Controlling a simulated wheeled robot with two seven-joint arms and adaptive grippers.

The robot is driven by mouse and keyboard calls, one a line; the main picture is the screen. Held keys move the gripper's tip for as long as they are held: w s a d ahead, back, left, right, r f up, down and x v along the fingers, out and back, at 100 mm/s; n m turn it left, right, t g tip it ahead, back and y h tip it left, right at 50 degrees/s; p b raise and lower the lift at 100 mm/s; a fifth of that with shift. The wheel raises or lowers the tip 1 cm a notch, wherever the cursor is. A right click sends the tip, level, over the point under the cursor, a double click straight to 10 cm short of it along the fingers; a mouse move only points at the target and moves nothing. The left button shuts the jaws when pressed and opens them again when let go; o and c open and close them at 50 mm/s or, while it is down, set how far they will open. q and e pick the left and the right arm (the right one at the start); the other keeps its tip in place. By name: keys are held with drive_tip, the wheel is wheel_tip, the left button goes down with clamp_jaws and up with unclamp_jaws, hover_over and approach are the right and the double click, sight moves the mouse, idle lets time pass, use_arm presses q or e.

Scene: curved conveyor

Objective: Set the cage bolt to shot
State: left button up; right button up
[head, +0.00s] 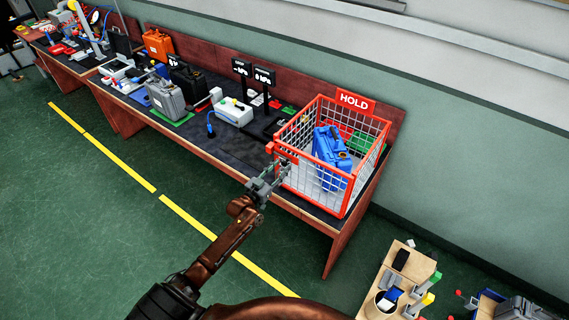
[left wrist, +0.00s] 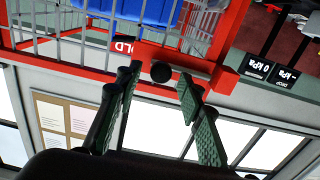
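The cage (head: 347,207) has a red frame, mesh walls and a HOLD sign; it stands at the right end of the bench. The bolt's round black knob (left wrist: 161,72) shows in the left wrist view, on a red plate with a pale bar at the cage's frame. In the head view the bolt area (head: 285,157) is small, and its exact position cannot be told. My left gripper (head: 277,175) is at the cage's front left side. In the left wrist view its green fingers (left wrist: 158,84) are open, one on each side of the knob, with gaps visible. My right gripper is not in view.
A blue case (head: 331,148) is inside the cage. A white device (head: 233,112) and two black displays (head: 253,75) stand left of the cage. A grey case (head: 166,101) is farther left. The floor in front is clear; a small cluttered table (head: 412,268) is at lower right.

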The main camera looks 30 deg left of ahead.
sight(283, 164)
use_arm(q)
drive_tip(key=shift+w+d, duration=0.1)
drive_tip(key=shift+w, duration=1.45)
clamp_jaws()
